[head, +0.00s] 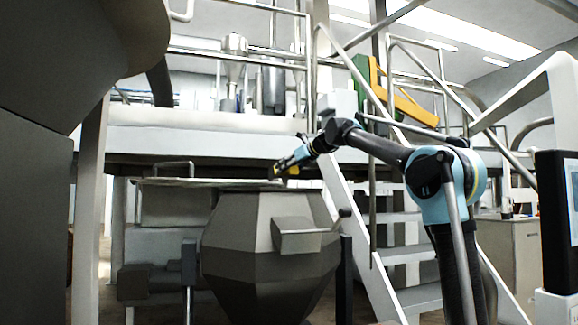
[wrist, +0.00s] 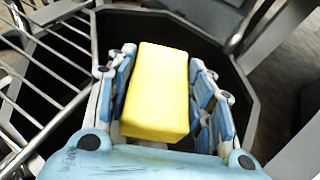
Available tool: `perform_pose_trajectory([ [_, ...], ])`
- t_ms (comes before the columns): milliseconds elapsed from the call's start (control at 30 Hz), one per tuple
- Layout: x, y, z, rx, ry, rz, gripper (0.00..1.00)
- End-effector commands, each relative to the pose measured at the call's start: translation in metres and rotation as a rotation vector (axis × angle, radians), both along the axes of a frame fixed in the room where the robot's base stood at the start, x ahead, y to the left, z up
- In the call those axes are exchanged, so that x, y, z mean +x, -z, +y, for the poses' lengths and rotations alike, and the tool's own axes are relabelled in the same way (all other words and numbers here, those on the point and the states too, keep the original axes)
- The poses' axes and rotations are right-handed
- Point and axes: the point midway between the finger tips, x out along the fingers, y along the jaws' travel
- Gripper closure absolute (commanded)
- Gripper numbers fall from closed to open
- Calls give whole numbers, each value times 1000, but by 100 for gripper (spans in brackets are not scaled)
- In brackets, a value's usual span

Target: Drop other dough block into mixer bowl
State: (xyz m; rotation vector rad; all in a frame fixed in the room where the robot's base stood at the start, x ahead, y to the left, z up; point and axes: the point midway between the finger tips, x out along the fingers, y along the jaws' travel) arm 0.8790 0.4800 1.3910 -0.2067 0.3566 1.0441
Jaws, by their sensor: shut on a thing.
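A yellow dough block (wrist: 158,88) is between the two fingers of my gripper (wrist: 160,100) in the wrist view, and the gripper is shut on it. Behind the block in that view is the dark inside of a many-sided bowl (wrist: 245,85), with its grey rim around the gripper. In the head view, the faceted grey mixer bowl (head: 270,250) stands at the middle. My gripper (head: 278,171) is over its top edge, angled down to the left. A small yellowish patch shows at the fingertips there. The inside of the bowl is hidden in the head view.
A metal bar grate (wrist: 45,75) lies at the left of the bowl in the wrist view. In the head view, stairs with railings (head: 400,235) stand behind my arm at the right. A large dark machine body (head: 60,100) fills the left. A raised platform (head: 210,140) runs behind.

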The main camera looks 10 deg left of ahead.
Motion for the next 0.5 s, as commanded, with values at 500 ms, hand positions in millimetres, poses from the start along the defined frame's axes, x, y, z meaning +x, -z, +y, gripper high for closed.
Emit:
perform_pose_trajectory([
  [500,-2,63,2,0,-2,0,83],
])
